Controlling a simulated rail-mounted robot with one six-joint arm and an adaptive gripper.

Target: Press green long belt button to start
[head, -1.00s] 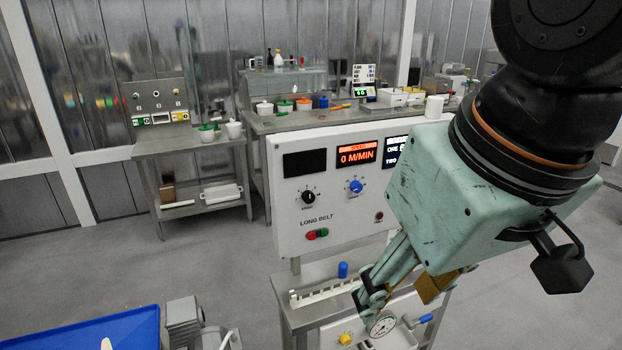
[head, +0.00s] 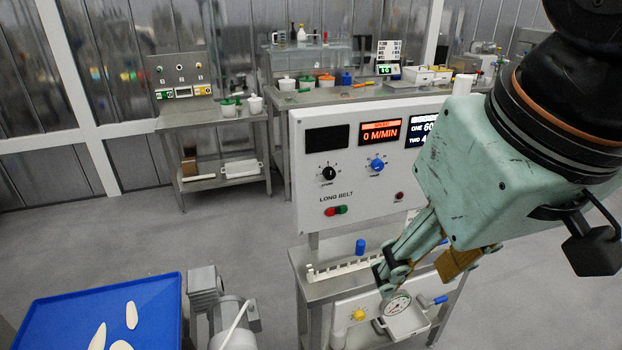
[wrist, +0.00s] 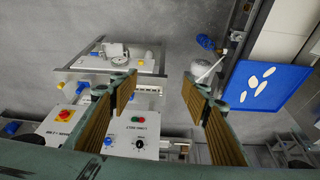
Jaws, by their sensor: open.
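The green button (head: 341,209) sits beside a red button (head: 330,212) on the white LONG BELT panel (head: 312,180), low on its left side. Both buttons also show on the panel in the wrist view, the green one (wrist: 136,118) left of the red one (wrist: 147,119). My gripper (head: 388,278) is in front of the lower right of the panel, right of and below the green button and apart from it. In the wrist view my gripper (wrist: 158,88) is open, with nothing between its fingers. The upper arm hides the panel's right part.
The panel has a black knob (head: 328,174), a blue knob (head: 376,165) and a display reading 0 M/MIN (head: 380,131). Below it stands a metal stand with a blue knob (head: 360,246) and a gauge (head: 397,304). A blue tray (head: 60,303) with pale pieces lies at lower left.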

